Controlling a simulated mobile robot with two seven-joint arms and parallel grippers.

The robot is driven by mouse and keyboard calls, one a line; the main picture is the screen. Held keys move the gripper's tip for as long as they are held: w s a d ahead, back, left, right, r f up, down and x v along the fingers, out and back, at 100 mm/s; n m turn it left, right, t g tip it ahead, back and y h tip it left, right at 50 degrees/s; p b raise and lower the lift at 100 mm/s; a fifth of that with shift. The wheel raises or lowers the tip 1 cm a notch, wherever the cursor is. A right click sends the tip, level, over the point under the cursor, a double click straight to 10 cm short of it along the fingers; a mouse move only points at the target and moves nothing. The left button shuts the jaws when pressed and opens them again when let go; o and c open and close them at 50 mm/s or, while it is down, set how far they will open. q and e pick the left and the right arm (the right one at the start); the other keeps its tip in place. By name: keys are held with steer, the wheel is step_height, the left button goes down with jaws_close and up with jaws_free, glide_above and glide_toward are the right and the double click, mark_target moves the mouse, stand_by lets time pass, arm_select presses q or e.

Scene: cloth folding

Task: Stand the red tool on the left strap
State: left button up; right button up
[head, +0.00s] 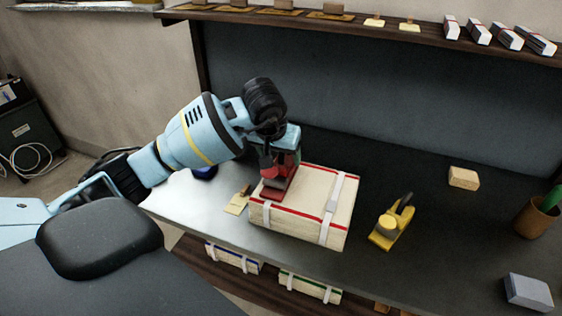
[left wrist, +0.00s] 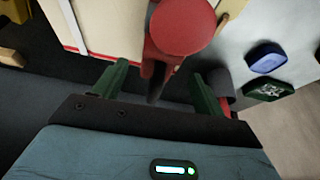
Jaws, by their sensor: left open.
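The red tool (head: 277,188) is upright on the left end of a cream box (head: 303,208) with red edging. The white left strap (head: 267,213) shows on the box's front below the tool's base; its top part is hidden, so I cannot tell how squarely the tool sits on it. My right gripper is not in view.
The right strap (head: 332,208) crosses the box. A yellow tool (head: 391,224) stands right of the box, and a wooden block (head: 463,178) lies farther right. A brush (head: 238,203) and a dark blue object (head: 204,173) are on the left. The table's back middle is clear.

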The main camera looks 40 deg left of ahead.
arm_select(q)
steer(key=v, duration=0.5)
steer(key=shift+s+d+r, duration=0.1)
steer(key=shift+r, duration=0.3)
steer(key=shift+s+r, duration=0.25)
steer(key=shift+r, duration=0.15)
